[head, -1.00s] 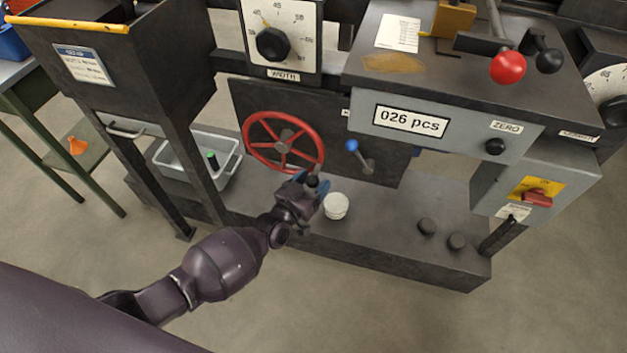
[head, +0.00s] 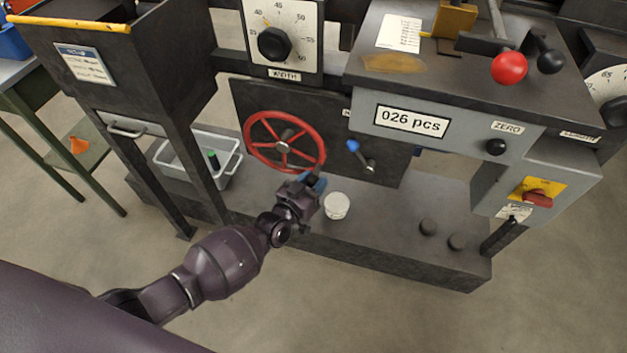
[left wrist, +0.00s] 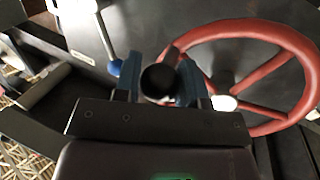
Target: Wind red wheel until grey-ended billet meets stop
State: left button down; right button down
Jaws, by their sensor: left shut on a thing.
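The red wheel (head: 285,142) stands upright on the dark front panel of the machine in the head view. Part of its red rim and spokes shows in the left wrist view (left wrist: 262,33). My left gripper (head: 312,181) is at the lower right of the rim. In the left wrist view its blue fingers (left wrist: 160,84) are shut on the wheel's black knob (left wrist: 158,80). The grey-ended billet and the stop cannot be made out in either view. My right gripper is not in view.
A blue-tipped lever (head: 353,146) is right of the wheel. A white tub (head: 336,206) stands on the ledge near my left gripper. A grey bin (head: 232,166) sits at the left. A counter (head: 411,121) reads 026 pcs. The floor in front is clear.

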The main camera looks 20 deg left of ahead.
pick_arm(q)
jog(key=a+f+m+g, duration=0.1)
jog(key=f+m, duration=0.1)
jog(key=shift+a+f+m+p, duration=0.1)
jog(key=shift+a+m+p, duration=0.1)
jog(key=shift+m+p, duration=0.15)
jog(key=a+f+m+g+y+p, duration=0.1)
jog(key=a+f+m+y, duration=0.3)
jog(key=a+m, duration=0.4)
jog(key=shift+s+a+f+g+p, duration=0.25)
jog(key=shift+a+g+p, duration=0.1)
jog(key=shift+a+g, duration=0.05)
jog(key=shift+a+m, duration=0.1)
jog(key=shift+m, duration=0.15)
jog(key=c, duration=0.8)
grip_release()
jog(key=shift+o, duration=0.4)
jog(key=shift+r, duration=0.1)
